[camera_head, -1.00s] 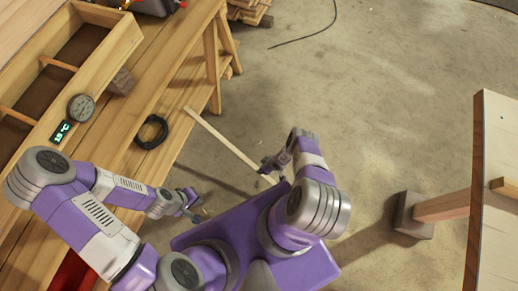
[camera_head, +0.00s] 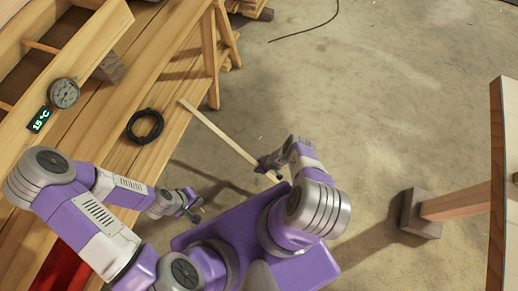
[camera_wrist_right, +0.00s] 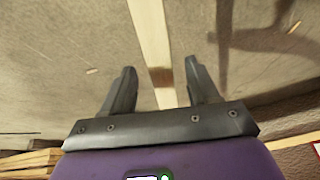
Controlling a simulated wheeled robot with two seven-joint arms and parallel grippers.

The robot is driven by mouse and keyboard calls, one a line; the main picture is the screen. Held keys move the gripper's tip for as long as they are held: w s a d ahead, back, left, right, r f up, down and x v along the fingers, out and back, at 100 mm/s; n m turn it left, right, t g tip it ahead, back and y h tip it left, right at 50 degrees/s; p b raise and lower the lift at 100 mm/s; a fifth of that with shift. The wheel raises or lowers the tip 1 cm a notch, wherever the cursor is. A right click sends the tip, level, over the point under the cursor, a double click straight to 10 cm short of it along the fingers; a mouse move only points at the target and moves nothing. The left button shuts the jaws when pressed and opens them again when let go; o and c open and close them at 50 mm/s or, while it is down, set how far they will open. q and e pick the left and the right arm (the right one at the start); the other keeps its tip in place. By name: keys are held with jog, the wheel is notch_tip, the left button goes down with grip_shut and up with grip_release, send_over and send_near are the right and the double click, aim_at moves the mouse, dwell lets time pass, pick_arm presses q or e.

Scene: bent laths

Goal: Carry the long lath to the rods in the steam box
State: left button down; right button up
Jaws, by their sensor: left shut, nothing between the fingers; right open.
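The long lath (camera_head: 215,127) is a pale thin strip slanting from the bench edge down to my right gripper (camera_head: 268,165). In the right wrist view it runs between the two open fingers (camera_wrist_right: 160,88) and has a brown band across it; I cannot tell whether a finger touches it. My left gripper (camera_head: 194,212) is shut and empty, beside the bench's near edge. The steam box (camera_head: 88,62) is the open wooden trough at upper left, cut by the picture edge. A wooden rod (camera_head: 40,47) crosses its inside.
A gauge (camera_head: 64,93) and a display reading 15 °C (camera_head: 39,119) are at the box's near side. A black coil (camera_head: 145,125) lies on the bench (camera_head: 120,156). A second table (camera_head: 497,200) stands at right, with a grey-footed support (camera_head: 420,214). The floor between is mostly clear.

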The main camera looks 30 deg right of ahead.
jog(key=shift+f, duration=0.1)
grip_shut()
dwell(0.4)
